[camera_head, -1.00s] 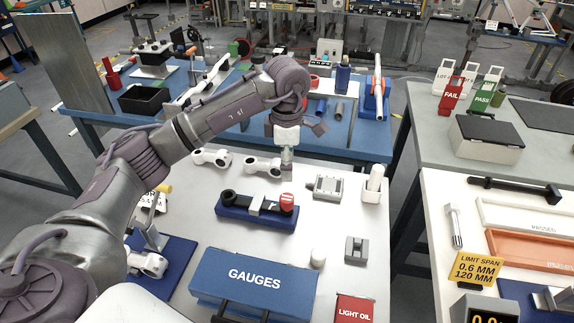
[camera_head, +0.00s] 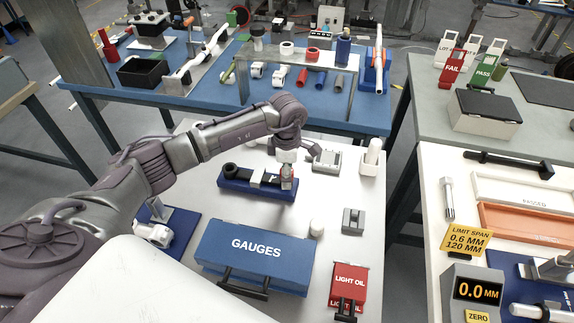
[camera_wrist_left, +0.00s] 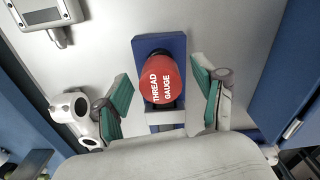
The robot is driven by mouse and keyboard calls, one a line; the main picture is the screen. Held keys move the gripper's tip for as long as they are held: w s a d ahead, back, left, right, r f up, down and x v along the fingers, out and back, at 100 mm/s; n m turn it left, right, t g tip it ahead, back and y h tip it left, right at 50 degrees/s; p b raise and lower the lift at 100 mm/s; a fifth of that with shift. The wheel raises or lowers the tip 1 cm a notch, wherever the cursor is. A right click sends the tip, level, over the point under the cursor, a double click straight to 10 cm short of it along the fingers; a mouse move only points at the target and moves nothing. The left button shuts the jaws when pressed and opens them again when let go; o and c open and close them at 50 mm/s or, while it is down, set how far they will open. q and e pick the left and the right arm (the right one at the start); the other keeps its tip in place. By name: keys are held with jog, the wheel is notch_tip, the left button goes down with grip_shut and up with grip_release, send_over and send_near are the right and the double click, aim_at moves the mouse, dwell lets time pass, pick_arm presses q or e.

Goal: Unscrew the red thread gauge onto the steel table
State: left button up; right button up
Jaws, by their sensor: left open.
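The red thread gauge (camera_wrist_left: 162,80) stands in a blue holder (camera_wrist_left: 174,42) on the pale steel table. In the wrist view its round red top, lettered THREAD GAUGE, sits between the two green-padded fingers of my left gripper (camera_wrist_left: 163,97), with a gap on each side. My left gripper is open. My right gripper is not in view.
A grey fixture (camera_head: 326,160) and white bottle (camera_head: 372,157) are behind to the right. A white ringed part (camera_wrist_left: 78,118) lies beside the left finger. Bare table lies right of the holder.

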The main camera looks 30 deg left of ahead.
pick_arm(q)
jog(key=shift+c, duration=1.1)
jog(key=c, duration=1)
jog(key=o, duration=0.4)
jog(key=c, duration=0.4)
jog(key=shift+r+p, duration=0.75)
jog(key=shift+r, duration=0.55)
jog(key=shift+r+p, duration=0.55)
jog(key=shift+r, duration=0.4)
